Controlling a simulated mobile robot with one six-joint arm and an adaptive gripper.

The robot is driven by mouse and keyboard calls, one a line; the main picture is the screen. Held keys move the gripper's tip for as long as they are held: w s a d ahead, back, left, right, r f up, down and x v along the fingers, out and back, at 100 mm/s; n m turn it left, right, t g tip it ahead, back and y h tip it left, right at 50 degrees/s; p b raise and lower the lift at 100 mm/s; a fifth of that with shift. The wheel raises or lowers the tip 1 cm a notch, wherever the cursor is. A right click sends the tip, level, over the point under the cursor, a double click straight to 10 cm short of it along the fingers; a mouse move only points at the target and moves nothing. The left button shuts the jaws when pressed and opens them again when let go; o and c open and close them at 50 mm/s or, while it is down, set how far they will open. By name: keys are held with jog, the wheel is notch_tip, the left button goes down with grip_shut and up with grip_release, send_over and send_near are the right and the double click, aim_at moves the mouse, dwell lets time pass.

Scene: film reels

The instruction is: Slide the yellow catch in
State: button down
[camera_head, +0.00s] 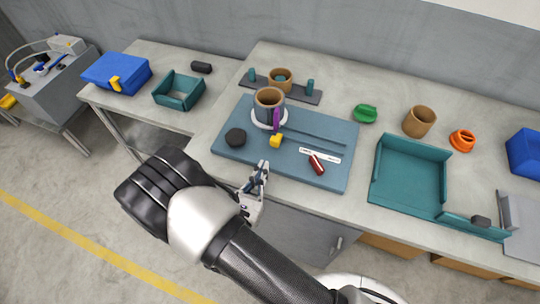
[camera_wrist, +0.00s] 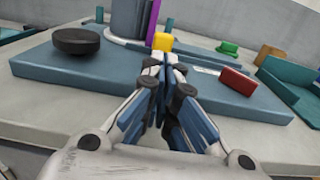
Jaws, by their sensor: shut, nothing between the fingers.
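The yellow catch (camera_head: 276,141) is a small block on the blue board (camera_head: 228,157), just in front of a purple upright bar (camera_head: 277,121) and a grey-and-brown cylinder (camera_head: 269,104) on a white ring. In the wrist view the catch (camera_wrist: 162,41) shows just beyond my fingertips, partly behind them. My gripper (camera_head: 263,167) is shut and empty at the board's front edge, in front of the catch. In the wrist view its fingertips (camera_wrist: 165,59) point toward the catch; a gap or contact between them is hard to tell.
On the board, a black disc (camera_head: 235,137) lies left of the catch, and a red piece (camera_head: 317,163) with a white strip (camera_head: 320,155) lies right. A teal tray (camera_head: 408,180) stands at right. A grey plate with pegs (camera_head: 305,95) lies behind the board.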

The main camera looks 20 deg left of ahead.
aim_at(273, 146)
jog(key=w, duration=0.2)
jog(key=w+b, duration=0.1)
jog(key=w, duration=0.3)
jog(key=shift+w+d, duration=0.15)
jog(key=shift+d, duration=0.1)
jog(key=shift+w, duration=0.1)
jog(key=w, duration=0.4)
jog(key=shift+w+d+b, duration=0.25)
jog(key=shift+b, duration=0.1)
jog(key=shift+r, duration=0.1)
jog(key=shift+a, duration=0.1)
